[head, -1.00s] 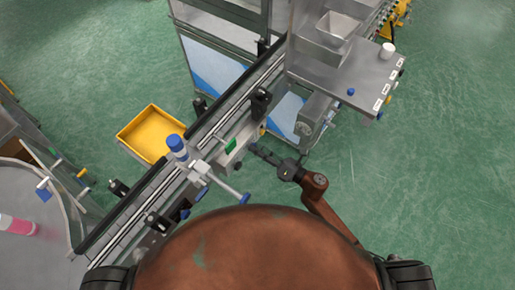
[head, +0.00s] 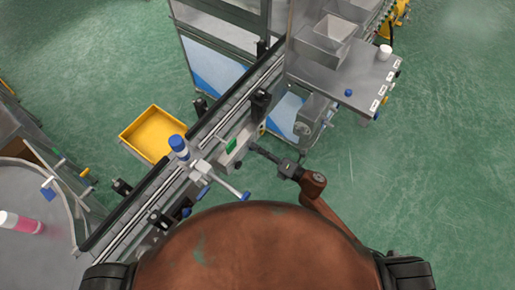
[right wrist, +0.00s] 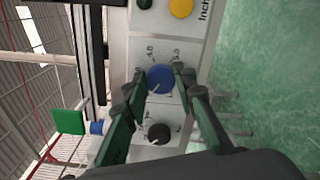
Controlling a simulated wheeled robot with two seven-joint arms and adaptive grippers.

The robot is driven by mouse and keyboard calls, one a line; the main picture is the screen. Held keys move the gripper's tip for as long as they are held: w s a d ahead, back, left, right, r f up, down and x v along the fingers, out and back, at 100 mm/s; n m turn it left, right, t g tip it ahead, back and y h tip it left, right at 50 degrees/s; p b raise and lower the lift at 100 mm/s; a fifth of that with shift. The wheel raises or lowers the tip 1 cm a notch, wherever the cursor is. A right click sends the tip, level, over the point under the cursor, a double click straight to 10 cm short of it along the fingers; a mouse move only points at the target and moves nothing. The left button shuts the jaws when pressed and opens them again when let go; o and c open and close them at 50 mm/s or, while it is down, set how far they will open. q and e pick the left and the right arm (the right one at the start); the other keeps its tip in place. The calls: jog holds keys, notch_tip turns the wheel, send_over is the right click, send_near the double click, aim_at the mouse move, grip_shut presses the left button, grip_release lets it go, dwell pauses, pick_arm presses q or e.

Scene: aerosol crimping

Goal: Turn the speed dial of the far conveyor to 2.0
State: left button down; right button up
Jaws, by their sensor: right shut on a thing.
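My right gripper (head: 256,149) reaches the side of the conveyor's control box (head: 228,152) in the head view. In the right wrist view, the two fingertips of the right gripper (right wrist: 163,76) are on either side of a blue dial (right wrist: 159,79) and are shut on it. Scale numbers show on the pale panel (right wrist: 148,148) around the dial, too small and blurred to read surely. A black knob (right wrist: 158,134) sits on the same panel between the fingers, untouched. The dial is hidden in the head view. My left gripper is not in view.
A yellow button (right wrist: 181,8) sits at the panel's top. The conveyor (head: 150,196) runs diagonally, with a blue-capped part (head: 178,145) above it. A yellow tray (head: 151,133) lies beyond. A grey bench (head: 352,80) stands upper right. Green floor at right is free.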

jog(key=shift+w+d, duration=0.1)
jog(key=o, duration=1.2)
jog(key=shift+c, duration=0.2)
jog(key=v, duration=1.2)
